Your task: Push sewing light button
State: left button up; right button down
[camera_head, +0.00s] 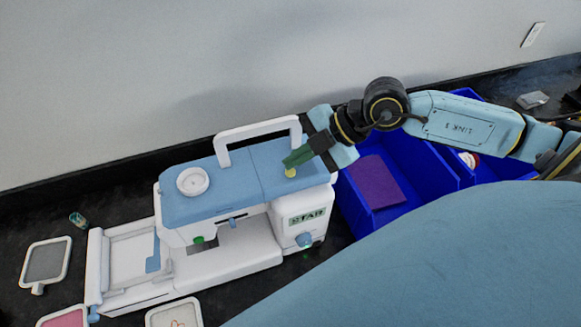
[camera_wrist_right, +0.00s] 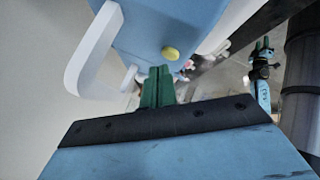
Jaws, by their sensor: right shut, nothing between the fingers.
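A white and blue sewing machine (camera_head: 225,195) stands on the dark counter in the head view. A small yellow round button (camera_head: 291,172) sits on its blue top near the right end, and it also shows in the right wrist view (camera_wrist_right: 170,53). My right gripper (camera_head: 288,162) has green fingers that are shut and empty. Its tips are just beside the button in the head view; I cannot tell whether they touch. In the right wrist view the fingertips (camera_wrist_right: 158,70) point near the button.
A white handle (camera_head: 222,150) rises from the machine's top close to my right fingers. Blue bins (camera_head: 415,155) stand at the right, one holding a purple sheet (camera_head: 376,182). Small hoops (camera_head: 45,262) lie on the left counter. A grey wall stands behind.

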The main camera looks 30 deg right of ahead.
jog(key=shift+r+p, duration=2.25)
jog(key=shift+p, duration=0.05)
jog(key=shift+r, duration=0.75)
